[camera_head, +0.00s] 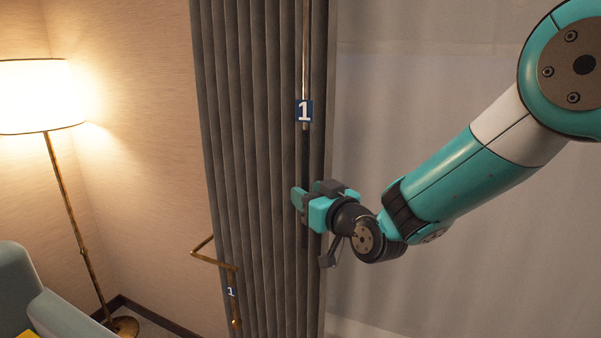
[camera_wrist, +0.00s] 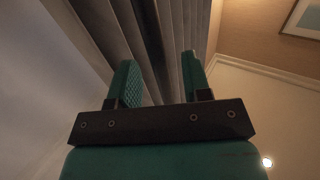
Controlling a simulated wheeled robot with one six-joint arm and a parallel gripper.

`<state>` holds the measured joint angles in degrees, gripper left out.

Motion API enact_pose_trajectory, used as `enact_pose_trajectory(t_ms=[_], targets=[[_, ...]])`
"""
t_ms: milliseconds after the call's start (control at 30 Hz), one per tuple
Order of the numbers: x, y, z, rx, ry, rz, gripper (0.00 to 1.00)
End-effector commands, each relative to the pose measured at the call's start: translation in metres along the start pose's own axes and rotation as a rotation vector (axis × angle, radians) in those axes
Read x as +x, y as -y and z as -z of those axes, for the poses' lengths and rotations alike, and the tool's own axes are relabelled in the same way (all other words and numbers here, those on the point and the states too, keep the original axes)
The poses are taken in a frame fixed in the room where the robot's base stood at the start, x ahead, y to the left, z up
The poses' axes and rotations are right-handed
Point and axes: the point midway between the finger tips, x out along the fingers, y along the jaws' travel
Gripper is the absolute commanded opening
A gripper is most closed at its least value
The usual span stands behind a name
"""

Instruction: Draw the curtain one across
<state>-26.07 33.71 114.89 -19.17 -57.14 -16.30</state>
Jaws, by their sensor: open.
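The grey pleated curtain (camera_head: 255,150) hangs bunched at the left of the window in the head view. I cannot tell whether the fingers touch the cloth.
A brass wall bracket (camera_head: 213,258) with a small 1 tag stands left of the curtain's lower part. A lit floor lamp (camera_head: 68,190) and a blue-grey armchair (camera_head: 45,305) are at the left. A pale sheer curtain (camera_head: 420,70) covers the right side. A picture frame (camera_wrist: 303,20) shows in the wrist view.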

Motion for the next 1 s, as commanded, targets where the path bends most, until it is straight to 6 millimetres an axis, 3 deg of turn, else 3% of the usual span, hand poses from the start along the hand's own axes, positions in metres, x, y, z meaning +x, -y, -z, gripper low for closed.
enact_pose_trajectory(t_ms=[233,600,800,1000], targets=[[0.032,0.000,0.002,0.001,0.000,0.000,0.44],[0.037,0.000,-0.001,0.000,0.000,0.000,0.44],[0.037,0.000,-0.001,0.000,0.000,-0.001,0.00],[0.037,0.000,-0.001,0.001,0.000,0.000,0.00]])
